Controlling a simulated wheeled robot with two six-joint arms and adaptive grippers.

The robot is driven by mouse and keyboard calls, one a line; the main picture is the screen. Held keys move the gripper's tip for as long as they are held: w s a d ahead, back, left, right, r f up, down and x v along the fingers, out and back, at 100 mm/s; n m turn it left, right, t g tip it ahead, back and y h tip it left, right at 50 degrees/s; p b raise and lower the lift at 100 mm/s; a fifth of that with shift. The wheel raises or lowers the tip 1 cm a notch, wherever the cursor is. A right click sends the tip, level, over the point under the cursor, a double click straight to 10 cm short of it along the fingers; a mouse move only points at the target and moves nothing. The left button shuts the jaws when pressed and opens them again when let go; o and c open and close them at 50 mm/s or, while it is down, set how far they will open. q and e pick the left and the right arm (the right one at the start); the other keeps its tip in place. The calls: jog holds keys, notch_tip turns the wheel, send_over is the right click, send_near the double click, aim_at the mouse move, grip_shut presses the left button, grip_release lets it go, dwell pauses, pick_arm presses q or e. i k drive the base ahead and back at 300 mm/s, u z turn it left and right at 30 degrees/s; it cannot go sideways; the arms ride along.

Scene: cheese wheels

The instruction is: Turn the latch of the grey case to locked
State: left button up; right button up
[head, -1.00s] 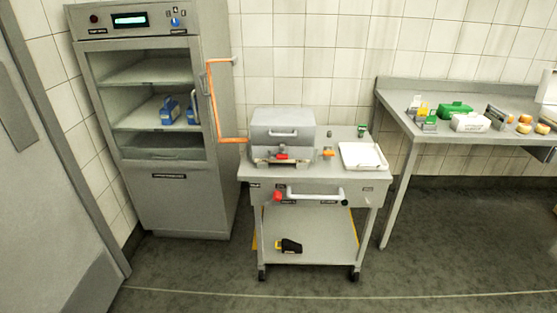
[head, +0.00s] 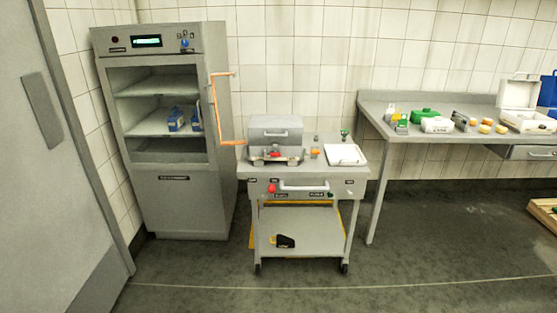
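A grey box-like unit (head: 275,127) with a lid and a front handle stands on top of the wheeled cart; a red part (head: 274,155) shows low on its front. A smaller dark grey box (head: 460,120) sits on the right-hand table, next to a white box (head: 437,125) and a green box (head: 424,115). I cannot tell which of the grey ones is the case, and no latch can be made out clearly at this size. Neither of my grippers is in view.
The grey cart (head: 262,187) stands beside a tall cabinet (head: 185,205) with an orange crank-shaped handle (head: 216,110). A white tray (head: 346,154) lies on the cart. A grey door (head: 60,170) is at left; a wooden pallet (head: 543,212) lies at right. The front floor is clear.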

aim_at(273, 155)
jog(key=z, duration=0.5)
jog(key=i, duration=1.1)
jog(key=z, duration=0.4)
